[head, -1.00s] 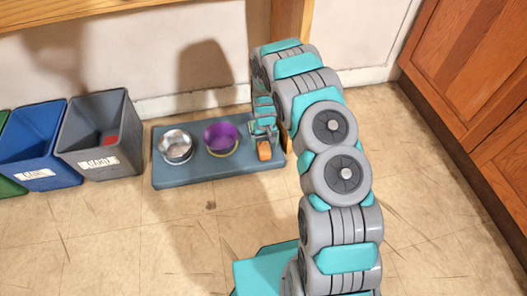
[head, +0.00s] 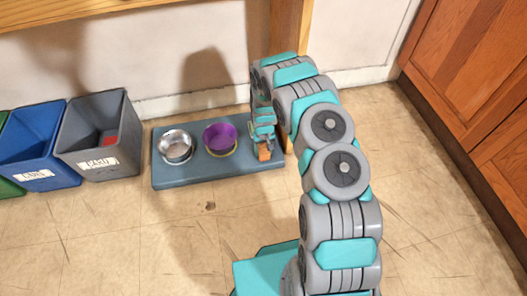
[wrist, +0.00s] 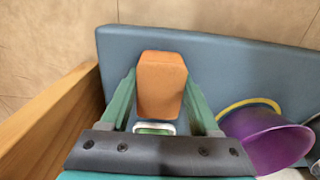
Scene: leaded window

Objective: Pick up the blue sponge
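No blue sponge shows plainly in either view. An orange block (head: 264,154) is at the right end of a blue-grey mat or low platform (head: 190,182). My gripper (head: 264,143) is low over the block and partly covers it in the head view. In the wrist view, the orange block (wrist: 162,84) lies between the two green fingers of my gripper (wrist: 160,78), which look spread on either side of it. Contact with the block is not clear. A small white and green thing (wrist: 155,128) shows near the palm, mostly hidden.
A purple bowl (head: 220,138) and a metal bowl (head: 175,146) stand left of my gripper on the platform. A wooden post (head: 289,30) is close behind the arm. Grey (head: 100,160) and blue (head: 35,155) bins stand at the left. The floor in front is clear.

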